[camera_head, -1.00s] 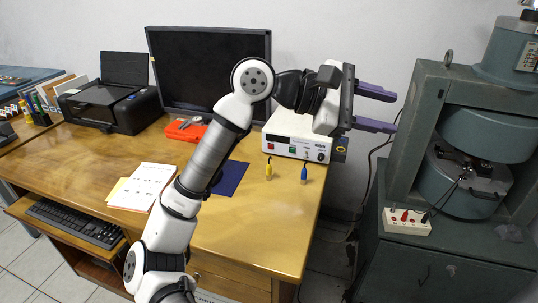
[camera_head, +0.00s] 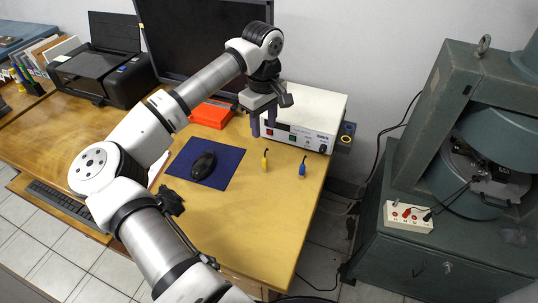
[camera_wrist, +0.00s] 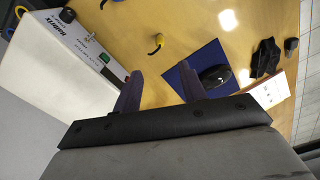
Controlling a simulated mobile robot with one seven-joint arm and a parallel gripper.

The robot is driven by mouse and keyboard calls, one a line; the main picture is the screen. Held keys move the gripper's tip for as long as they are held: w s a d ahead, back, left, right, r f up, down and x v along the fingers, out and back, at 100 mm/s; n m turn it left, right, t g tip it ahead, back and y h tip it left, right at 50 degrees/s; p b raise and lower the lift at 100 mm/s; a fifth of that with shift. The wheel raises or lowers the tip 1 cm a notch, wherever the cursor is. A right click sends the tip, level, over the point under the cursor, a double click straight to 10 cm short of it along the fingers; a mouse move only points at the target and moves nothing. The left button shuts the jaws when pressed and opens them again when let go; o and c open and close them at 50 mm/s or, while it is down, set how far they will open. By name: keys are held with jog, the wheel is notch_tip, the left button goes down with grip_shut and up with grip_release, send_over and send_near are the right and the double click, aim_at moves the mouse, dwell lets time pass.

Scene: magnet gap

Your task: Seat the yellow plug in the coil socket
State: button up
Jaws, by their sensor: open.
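The yellow plug (camera_head: 265,160) stands upright on the wooden table, in front of the white power box. It also shows in the wrist view (camera_wrist: 155,45), beyond the fingertips. A blue plug (camera_head: 302,169) stands to its right. My gripper (camera_head: 262,122) is open and empty, its purple fingers pointing down above the table by the box's left front, apart from the yellow plug. A dark block with a yellow and a blue ring (camera_head: 347,133) is at the right side of the power box; I cannot tell for sure that it is the coil socket.
The white power box (camera_head: 308,108) stands close behind my gripper. A mouse (camera_head: 203,165) lies on a blue mat (camera_head: 228,154). A red case (camera_head: 211,115) and a monitor (camera_head: 190,45) are behind.

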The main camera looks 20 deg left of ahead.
aim_at(265, 156)
jog(key=f+p, duration=0.1)
jog(key=f, duration=0.6)
jog(key=shift+s, duration=0.2)
jog(key=shift+w+d+f+p, duration=0.1)
jog(key=shift+f+p, duration=1.3)
jog(key=shift+f, duration=1.6)
grip_shut()
